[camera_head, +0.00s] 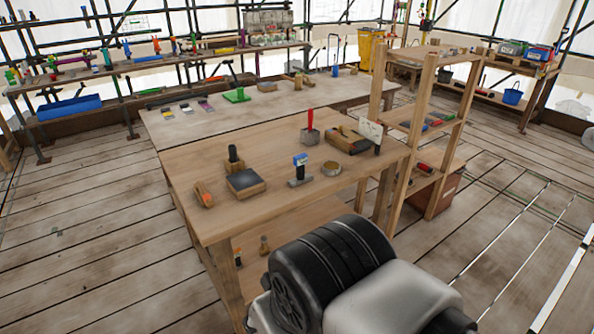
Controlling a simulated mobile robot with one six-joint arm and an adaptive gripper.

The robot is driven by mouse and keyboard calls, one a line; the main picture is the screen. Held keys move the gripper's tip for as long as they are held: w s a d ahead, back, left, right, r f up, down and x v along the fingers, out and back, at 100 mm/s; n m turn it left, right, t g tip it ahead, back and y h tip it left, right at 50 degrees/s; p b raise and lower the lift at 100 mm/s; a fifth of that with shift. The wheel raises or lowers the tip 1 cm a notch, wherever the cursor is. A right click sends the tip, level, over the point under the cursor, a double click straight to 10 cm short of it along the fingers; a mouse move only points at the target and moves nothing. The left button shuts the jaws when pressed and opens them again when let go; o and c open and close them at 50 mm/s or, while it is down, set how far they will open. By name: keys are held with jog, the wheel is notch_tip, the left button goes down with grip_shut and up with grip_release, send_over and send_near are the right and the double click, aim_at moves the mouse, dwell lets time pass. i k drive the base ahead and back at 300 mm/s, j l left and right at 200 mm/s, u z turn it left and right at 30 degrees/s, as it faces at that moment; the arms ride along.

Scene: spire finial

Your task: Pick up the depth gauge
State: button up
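The depth gauge (300,170) appears to be the small upright tool with a blue head and a flat grey foot. My own black and pale grey arm parts fill the bottom centre, in front of the bench and apart from the gauge. My gripper's fingers do not show.
A wooden shelf rack (393,173) stands against the bench's right.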

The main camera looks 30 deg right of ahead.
aim_at(299, 161)
jog(key=i+l+z, duration=0.15)
jog(key=i+z, duration=1)
jog(key=i+j, duration=0.2)
jog(key=i, duration=0.35)
